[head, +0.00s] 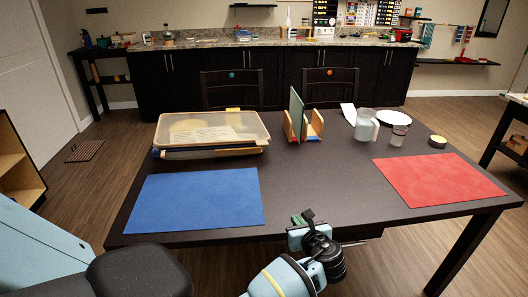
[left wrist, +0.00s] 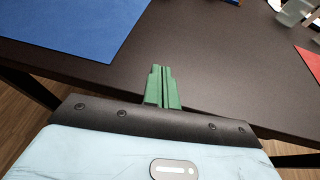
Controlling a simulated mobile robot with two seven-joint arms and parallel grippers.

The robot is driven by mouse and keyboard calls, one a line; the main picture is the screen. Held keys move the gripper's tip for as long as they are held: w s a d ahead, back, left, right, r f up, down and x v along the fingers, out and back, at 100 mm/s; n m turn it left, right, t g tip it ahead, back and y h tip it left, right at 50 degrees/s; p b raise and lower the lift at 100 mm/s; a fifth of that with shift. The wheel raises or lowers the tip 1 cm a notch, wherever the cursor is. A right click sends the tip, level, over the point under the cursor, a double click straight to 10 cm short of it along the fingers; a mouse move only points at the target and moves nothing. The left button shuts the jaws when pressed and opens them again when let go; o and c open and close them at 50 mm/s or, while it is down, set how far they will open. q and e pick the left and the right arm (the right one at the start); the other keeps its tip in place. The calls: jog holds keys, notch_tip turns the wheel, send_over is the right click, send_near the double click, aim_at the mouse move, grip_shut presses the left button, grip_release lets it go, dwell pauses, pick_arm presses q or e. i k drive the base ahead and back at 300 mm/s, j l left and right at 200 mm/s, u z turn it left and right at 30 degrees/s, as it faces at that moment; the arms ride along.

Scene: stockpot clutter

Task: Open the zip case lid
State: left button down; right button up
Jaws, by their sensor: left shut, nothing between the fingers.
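A wide, shallow, translucent case (head: 245,125) lies at the back left of the dark table, on top of flat blue and tan items. It looks like the zip case. A paper sheet and a round yellowish shape show in or through it. I cannot make out a zip or a separate lid edge. My left gripper (head: 299,219) is at the table's near edge, well in front of the case and apart from it. Its green fingers are together and empty in the left wrist view (left wrist: 162,86). The case is not in the left wrist view. My right gripper is not in view.
A blue mat (head: 195,200) lies front left and a red mat (head: 438,180) on the right. A wooden holder (head: 315,125) with an upright green board stands centre back. A pitcher (head: 364,126), a glass (head: 398,137) and a plate (head: 391,117) stand right of it. The table's middle is clear.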

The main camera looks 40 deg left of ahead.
aim_at(259, 142)
jog(key=i+j, duration=0.15)
jog(key=j, duration=0.25)
jog(key=i+j, duration=0.15)
jog(key=j, duration=0.25)
jog(key=i+j, duration=0.15)
jog(key=j, duration=0.2)
